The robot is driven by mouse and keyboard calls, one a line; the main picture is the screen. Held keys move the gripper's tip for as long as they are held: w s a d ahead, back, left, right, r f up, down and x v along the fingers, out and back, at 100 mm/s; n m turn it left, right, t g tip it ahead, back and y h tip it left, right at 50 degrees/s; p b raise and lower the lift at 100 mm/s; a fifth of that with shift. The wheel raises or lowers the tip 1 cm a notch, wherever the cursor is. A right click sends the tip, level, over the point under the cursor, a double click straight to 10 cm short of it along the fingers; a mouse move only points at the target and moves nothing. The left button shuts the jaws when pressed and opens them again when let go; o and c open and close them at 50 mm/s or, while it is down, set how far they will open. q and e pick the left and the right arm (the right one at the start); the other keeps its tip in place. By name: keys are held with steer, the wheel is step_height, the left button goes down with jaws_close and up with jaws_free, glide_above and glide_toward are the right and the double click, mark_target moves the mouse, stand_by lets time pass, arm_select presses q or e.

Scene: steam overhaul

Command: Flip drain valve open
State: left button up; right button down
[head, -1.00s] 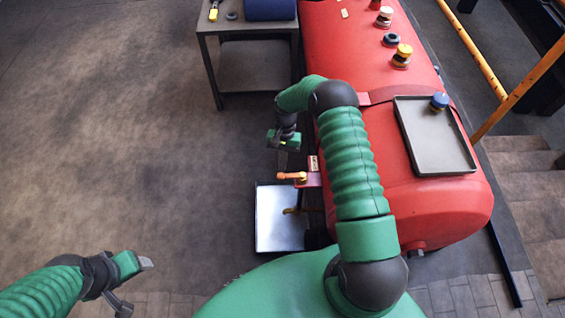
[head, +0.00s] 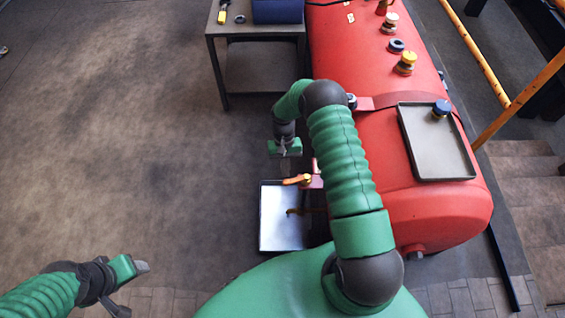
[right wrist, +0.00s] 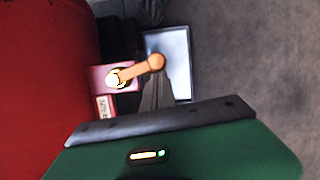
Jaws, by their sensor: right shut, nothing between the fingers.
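The drain valve's orange lever (head: 297,180) sticks out to the left from a red mount at the side of the red boiler. In the right wrist view the lever (right wrist: 141,69) runs from a bright pivot to a rounded end. My right gripper (head: 283,158) is shut and empty, just behind the lever in the head view. In the right wrist view its fingertips (right wrist: 158,78) are beside the lever's rounded end; I cannot tell whether they touch. My left gripper (head: 142,267) is low at the left, far from the valve; its jaw opening is unclear.
A shallow tray (head: 264,236) lies on the floor under the valve. The red boiler (head: 440,215) fills the right, with a dark tray (head: 440,166) on top. A bench (head: 222,75) stands behind.

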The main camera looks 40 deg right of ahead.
mark_target(288, 182)
steer(key=s+n+p, duration=0.1)
steer(key=a+n+p, duration=0.1)
steer(key=n, duration=0.1)
steer(key=shift+s+a+r+h, duration=0.2)
steer(key=shift+s+h, duration=0.15)
steer(key=shift+h, duration=0.05)
steer(key=s+n+p, duration=0.1)
steer(key=n, duration=0.1)
steer(key=s+a+n+h+p, duration=0.1)
steer(key=s+n+p, duration=0.1)
steer(key=shift+s+d+f+n+t+h+p, duration=0.1)
steer(key=shift+s+d+n+h+p, duration=0.2)
steer(key=shift+s+n+p, duration=0.75)
steer(key=shift+s+d+n+t+h+p, duration=0.1)
steer(key=shift+s+n+h+p, duration=0.4)
steer(key=shift+n, duration=1.1)
steer(key=shift+s+d+f+n+t+h+p, duration=0.1)
steer(key=shift+s+d+n+h+p, duration=0.15)
steer(key=shift+s+n+p, duration=0.6)
steer(key=shift+s+n+b, duration=0.1)
steer(key=shift+n+b, duration=0.2)
steer(key=shift+n, duration=0.3)
